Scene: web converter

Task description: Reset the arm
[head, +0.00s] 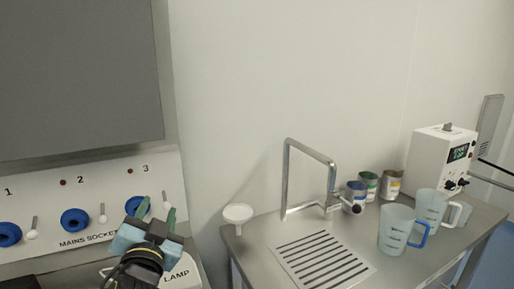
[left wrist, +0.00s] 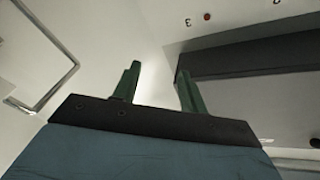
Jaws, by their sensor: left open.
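My left gripper (head: 156,214) is in the lower left of the head view, in front of the white socket panel (head: 88,196). In the left wrist view its two green fingers (left wrist: 158,88) stand apart with nothing between them. It is open and empty. It partly covers the blue socket (head: 132,204) under number 3 and the lamp label area. I cannot tell from these frames whether it touches the panel. My right gripper is not in either view.
A steel table (head: 262,228) at right holds a tap (head: 287,182), a slotted drain (head: 318,259), several cans, clear jugs (head: 396,230) and a white instrument box (head: 428,160). A white funnel-like dish (head: 238,213) is at its left edge. A dark screen (head: 75,75) hangs above the panel.

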